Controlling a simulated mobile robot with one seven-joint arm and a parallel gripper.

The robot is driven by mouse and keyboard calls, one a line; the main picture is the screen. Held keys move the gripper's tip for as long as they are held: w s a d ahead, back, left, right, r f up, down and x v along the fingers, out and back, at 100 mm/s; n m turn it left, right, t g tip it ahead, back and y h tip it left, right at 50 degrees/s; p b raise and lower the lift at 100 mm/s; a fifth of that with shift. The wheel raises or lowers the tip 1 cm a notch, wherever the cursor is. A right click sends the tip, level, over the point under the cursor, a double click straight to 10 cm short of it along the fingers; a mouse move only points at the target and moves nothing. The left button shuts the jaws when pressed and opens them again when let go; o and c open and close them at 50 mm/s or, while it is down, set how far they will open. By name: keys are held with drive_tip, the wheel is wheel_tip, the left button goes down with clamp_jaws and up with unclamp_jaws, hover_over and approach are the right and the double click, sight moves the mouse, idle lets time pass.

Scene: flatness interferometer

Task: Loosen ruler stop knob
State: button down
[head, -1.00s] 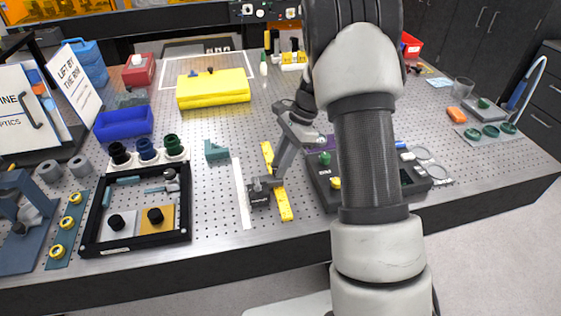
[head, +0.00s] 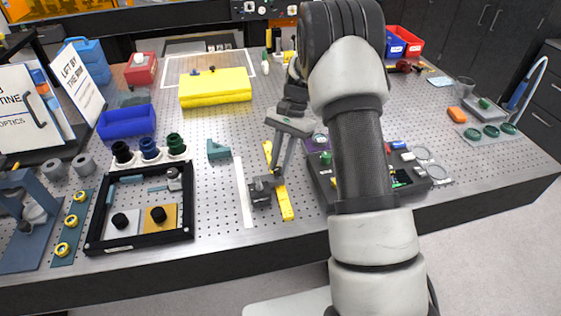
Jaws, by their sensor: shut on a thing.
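The dark ruler stop (head: 261,194) sits beside the yellow ruler (head: 286,206) near the front middle of the perforated bench. My gripper (head: 277,177) reaches down from the upper right to the right side of the stop. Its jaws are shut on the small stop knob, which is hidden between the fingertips. A white strip (head: 243,196) lies flat to the left of the stop.
A black frame (head: 100,208) with knobbed plates stands to the left. A dark tray (head: 323,186) stands close on the right, partly behind my arm. A teal block (head: 217,150) and yellow pad (head: 215,90) lie farther back.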

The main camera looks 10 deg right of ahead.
idle(0.3)
drive_tip(key=c, duration=1.5)
unclamp_jaws()
drive_tip(key=shift+c, duration=0.2)
drive_tip(key=v, duration=1.7)
drive_tip(key=shift+r, duration=0.15)
drive_tip(key=shift+w+d, duration=0.15)
drive_tip(key=s+a+r+n+t+h, duration=0.1)
drive_tip(key=s+a+r+n+t, duration=0.1)
drive_tip(key=s+r, duration=0.5)
drive_tip(key=s+a+r+n+t+h, duration=0.1)
drive_tip(key=s+a+r+n+t, duration=0.1)
drive_tip(key=s+r, duration=0.5)
drive_tip(key=s+f+n+t, duration=0.2)
drive_tip(key=s, duration=0.6)
drive_tip(key=s+a+f+n+t+h, duration=0.1)
drive_tip(key=s+f+n+t, duration=0.1)
drive_tip(key=s, duration=0.7)
drive_tip(key=shift+f+n+t+p, duration=0.3)
drive_tip(key=shift+n+p, duration=0.15)
drive_tip(key=shift+n, duration=0.25)
